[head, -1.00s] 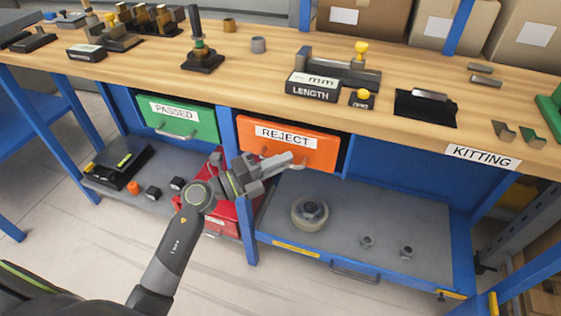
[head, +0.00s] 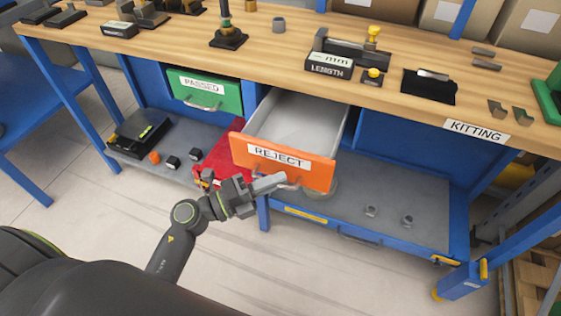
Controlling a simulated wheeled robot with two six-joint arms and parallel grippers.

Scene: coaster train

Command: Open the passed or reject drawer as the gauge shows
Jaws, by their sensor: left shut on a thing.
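The orange reject drawer (head: 283,163) is pulled out from under the bench, and its grey inside looks empty. My left gripper (head: 280,182) is at the drawer's front, shut on its handle (head: 289,184). The green passed drawer (head: 205,92) to the left is closed. The length gauge (head: 345,52) stands on the bench top; its display (head: 331,59) shows "mm", and I cannot read a number. My right gripper is not in view.
The wooden bench top (head: 400,120) overhangs the drawers. On the lower shelf (head: 395,195) are a black case (head: 138,134), a red box (head: 222,153) and small metal parts. A blue post stands below the drawers. The floor in front is clear.

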